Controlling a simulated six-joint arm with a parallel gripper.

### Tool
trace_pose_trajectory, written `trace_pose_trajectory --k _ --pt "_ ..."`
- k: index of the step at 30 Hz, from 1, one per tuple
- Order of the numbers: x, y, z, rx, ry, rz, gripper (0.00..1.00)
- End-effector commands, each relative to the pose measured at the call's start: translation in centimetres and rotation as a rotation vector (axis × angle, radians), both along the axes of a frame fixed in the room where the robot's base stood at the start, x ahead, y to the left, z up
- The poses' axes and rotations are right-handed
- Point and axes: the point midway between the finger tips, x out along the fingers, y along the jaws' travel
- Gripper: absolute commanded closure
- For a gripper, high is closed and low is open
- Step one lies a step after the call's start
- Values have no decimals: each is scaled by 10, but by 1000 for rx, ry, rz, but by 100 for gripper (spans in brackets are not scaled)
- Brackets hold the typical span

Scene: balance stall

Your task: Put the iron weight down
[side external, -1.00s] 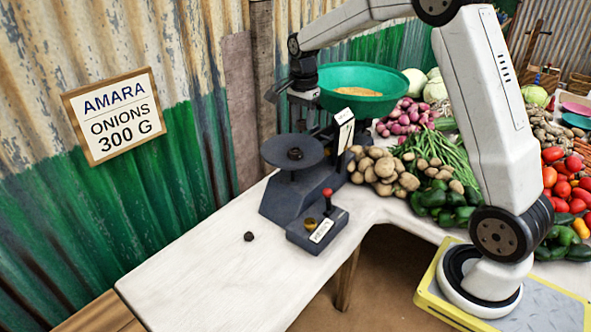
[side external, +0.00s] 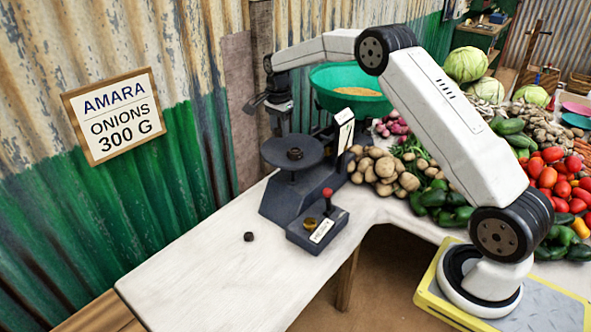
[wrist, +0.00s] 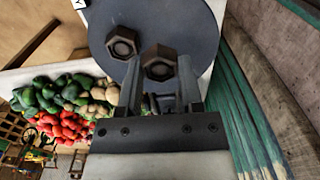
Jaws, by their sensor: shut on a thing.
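My gripper (wrist: 158,66) is shut on a dark hexagonal iron weight (wrist: 159,71), held between its two fingertips in the wrist view. A second iron weight (wrist: 122,42) stands on the dark round scale plate (wrist: 178,22), left of the held one. The held weight cannot be made out there. I cannot tell whether it touches the plate.
The scale carries a green pan (side external: 335,92) behind the plate. A block with a red-knobbed lever (side external: 327,194) and a brass weight (side external: 310,223) stands in front. A small dark weight (side external: 249,236) lies on the white table (side external: 205,275). Potatoes (side external: 380,167) lie at right.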

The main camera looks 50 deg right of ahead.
Motion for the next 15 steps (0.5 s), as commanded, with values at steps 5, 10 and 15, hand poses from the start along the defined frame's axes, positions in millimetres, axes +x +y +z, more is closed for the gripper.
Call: trace_pose_trajectory --k 5,10,15 --pt "12 -3 -15 0 0 0 100" --pt "17 -4 -20 0 -1 0 100" --pt "17 -4 -21 0 -1 0 100"
